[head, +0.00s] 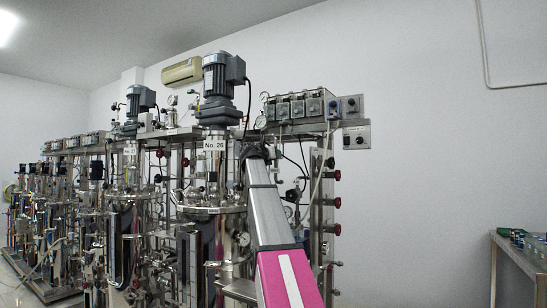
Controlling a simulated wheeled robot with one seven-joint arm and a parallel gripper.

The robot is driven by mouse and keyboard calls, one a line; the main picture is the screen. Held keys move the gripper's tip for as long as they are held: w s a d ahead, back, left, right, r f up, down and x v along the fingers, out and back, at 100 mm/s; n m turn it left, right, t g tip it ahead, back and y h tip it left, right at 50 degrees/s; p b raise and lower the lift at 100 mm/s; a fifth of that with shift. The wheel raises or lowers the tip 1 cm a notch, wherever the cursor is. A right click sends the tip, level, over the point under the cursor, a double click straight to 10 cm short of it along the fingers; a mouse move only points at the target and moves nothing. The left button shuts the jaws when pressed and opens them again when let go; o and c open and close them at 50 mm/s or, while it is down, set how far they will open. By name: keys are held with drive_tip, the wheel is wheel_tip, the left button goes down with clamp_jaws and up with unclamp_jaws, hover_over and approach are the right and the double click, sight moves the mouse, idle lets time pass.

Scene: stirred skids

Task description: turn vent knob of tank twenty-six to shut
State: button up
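Tank twenty-six (212,212) is a steel vessel with a "No. 26" label (214,144) and a grey motor on top. It stands left of my arm. Several red knobs show on the steel rack at its right, one of them here (337,176), and a black knob (293,195) is just right of my arm. I cannot tell which one is the vent knob. My arm reaches up from the bottom, and its dark far end (254,153) is beside the tank's upper right. My gripper's fingers cannot be made out.
Tank 27 (126,215) and more skids with dense piping stand to the left. A table (520,257) with small items is at the far right. The floor between is out of view.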

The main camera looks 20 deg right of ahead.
drive_tip(key=m, duration=0.3)
drive_tip(key=shift+s+m, duration=0.1)
drive_tip(key=shift+m, duration=0.2)
drive_tip(key=shift+d+m, duration=0.1)
drive_tip(key=shift+m, duration=1.7)
drive_tip(key=o, duration=0.9)
drive_tip(key=v, duration=1.1)
drive_tip(key=shift+d, duration=0.1)
